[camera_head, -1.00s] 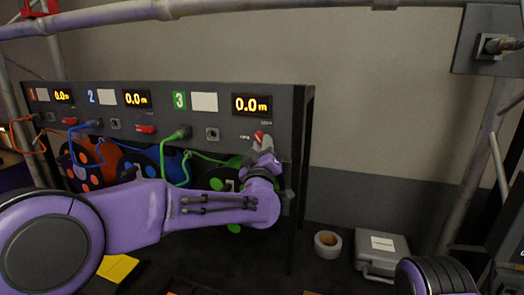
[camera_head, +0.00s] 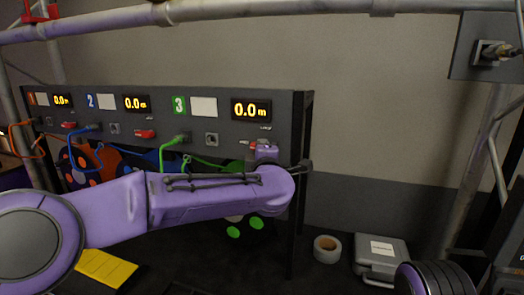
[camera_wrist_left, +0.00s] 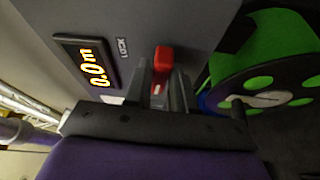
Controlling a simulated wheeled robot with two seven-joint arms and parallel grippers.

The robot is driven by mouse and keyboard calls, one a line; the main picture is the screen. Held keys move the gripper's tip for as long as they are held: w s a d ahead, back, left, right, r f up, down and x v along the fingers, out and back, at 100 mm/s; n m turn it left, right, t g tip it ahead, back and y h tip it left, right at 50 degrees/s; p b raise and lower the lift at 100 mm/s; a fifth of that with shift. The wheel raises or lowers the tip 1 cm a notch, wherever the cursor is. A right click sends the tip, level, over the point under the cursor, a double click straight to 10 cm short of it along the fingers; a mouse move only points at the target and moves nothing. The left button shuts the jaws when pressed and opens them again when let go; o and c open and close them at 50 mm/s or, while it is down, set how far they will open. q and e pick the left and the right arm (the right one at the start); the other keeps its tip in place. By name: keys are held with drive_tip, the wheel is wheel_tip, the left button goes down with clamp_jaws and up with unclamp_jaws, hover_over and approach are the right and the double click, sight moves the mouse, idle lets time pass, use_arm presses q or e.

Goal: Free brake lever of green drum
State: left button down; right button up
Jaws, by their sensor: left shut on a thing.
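The red brake lever (camera_wrist_left: 163,58) sits on the grey panel below the third display, beside the green drum (camera_wrist_left: 275,45). My left gripper (camera_wrist_left: 160,80) is shut on it in the left wrist view, with a finger on each side. In the head view my left gripper (camera_head: 264,150) is at the right end of the panel, and only a little red of the lever shows beside it. My arm hides much of the green drum there; green parts (camera_head: 257,223) show below the arm. My right gripper is not in view.
The panel (camera_head: 222,153) has two more red levers, at channel 1 and channel 2 (camera_head: 145,133). A green cable (camera_head: 181,139) is plugged in left of my gripper. A tape roll (camera_head: 327,249) and a grey case (camera_head: 381,259) lie on the floor at right.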

use_arm(q)
drive_tip(key=shift+n, duration=0.5)
drive_tip(key=c, duration=1.1)
unclamp_jaws()
drive_tip(key=shift+o, duration=0.3)
drive_tip(key=shift+w+d, duration=0.1)
drive_tip(key=s+b, duration=0.4)
drive_tip(key=s, duration=0.6)
drive_tip(key=shift+s+d+b, duration=0.25)
drive_tip(key=shift+d+b, duration=0.1)
drive_tip(key=shift+d, duration=0.05)
